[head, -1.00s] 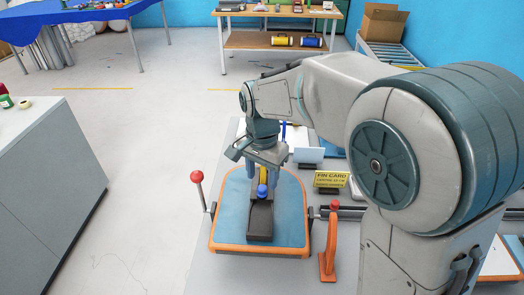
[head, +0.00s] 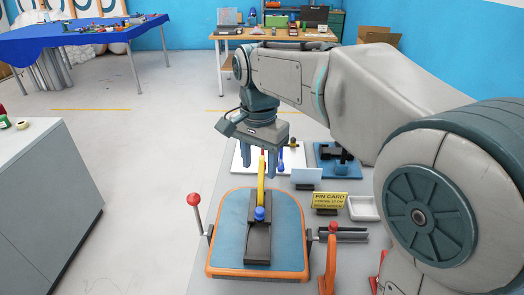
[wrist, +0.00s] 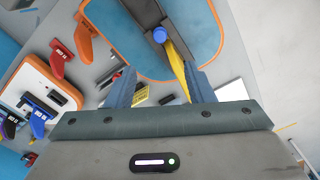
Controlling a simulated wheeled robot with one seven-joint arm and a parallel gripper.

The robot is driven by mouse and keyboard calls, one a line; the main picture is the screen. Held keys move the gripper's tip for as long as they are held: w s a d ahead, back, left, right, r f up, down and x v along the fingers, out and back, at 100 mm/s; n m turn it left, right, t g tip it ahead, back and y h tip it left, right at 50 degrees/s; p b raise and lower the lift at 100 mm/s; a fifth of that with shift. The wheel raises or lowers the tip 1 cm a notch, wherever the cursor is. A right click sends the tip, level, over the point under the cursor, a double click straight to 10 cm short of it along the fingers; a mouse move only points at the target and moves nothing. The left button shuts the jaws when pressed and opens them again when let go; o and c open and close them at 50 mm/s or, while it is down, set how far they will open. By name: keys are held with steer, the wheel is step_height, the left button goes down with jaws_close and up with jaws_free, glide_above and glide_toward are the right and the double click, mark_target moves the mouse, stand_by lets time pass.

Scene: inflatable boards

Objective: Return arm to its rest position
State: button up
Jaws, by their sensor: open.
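My gripper (head: 271,165) is open and empty, above the far end of a blue inflatable board (head: 285,225) with an orange rim. A dark fin base (head: 258,240) with a blue knob (head: 260,214) lies on the board, and a yellow fin-like piece (head: 261,180) stands up from its far end. In the wrist view the yellow piece (wrist: 182,66) shows beyond the open fingers (wrist: 160,85), which appear apart from it. The arm reaches in from the right and hides part of the table.
A yellow sign reading FIN CARD (head: 328,200), a white tray (head: 363,208) and a blue stand (head: 338,160) are to the right. A grey cabinet (head: 50,190) stands left, across open floor.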

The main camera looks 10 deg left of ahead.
steer(key=s+d+f+n+t, duration=0.1)
steer(key=s+d+f+n, duration=0.1)
steer(key=s+d+f, duration=0.2)
steer(key=s+d+f+n+t, duration=0.2)
steer(key=s+d, duration=0.8)
steer(key=d, duration=0.7)
step_height(320, 180, down, 3)
steer(key=shift+s+r+n, duration=0.15)
steer(key=shift+s+n, duration=0.1)
steer(key=shift+n, duration=0.55)
